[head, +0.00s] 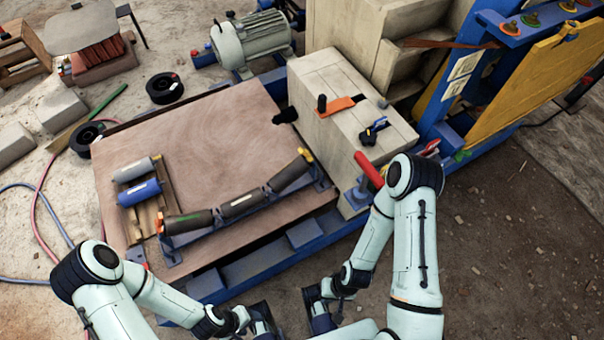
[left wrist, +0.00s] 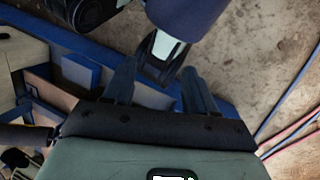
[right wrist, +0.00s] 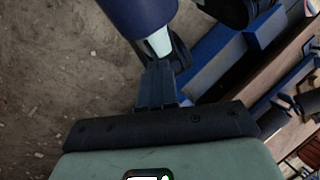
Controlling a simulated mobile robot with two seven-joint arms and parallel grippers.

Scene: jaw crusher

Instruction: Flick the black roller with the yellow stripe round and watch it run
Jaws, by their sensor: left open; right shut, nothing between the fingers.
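A row of three dark rollers sits in a blue frame on the brown board in the head view. The left roller (head: 188,222) has an orange end and a greenish streak. The middle roller (head: 241,204) has a pale mark. The right roller (head: 288,174) has a yellow-orange end. A yellow stripe cannot be made out for certain on any of them. My left gripper (head: 264,318) is open and empty (left wrist: 160,88), below and apart from the rollers. My right gripper (head: 316,302) is shut and empty (right wrist: 157,86), to the right of the left one.
A grey and a blue roller (head: 139,192) lie on a wooden stand at the board's left. A beige block (head: 345,105) with an orange plate and a red handle (head: 369,170) stand right of the board. Blue beams (head: 262,264) run along its front. The board's middle (head: 205,140) is clear.

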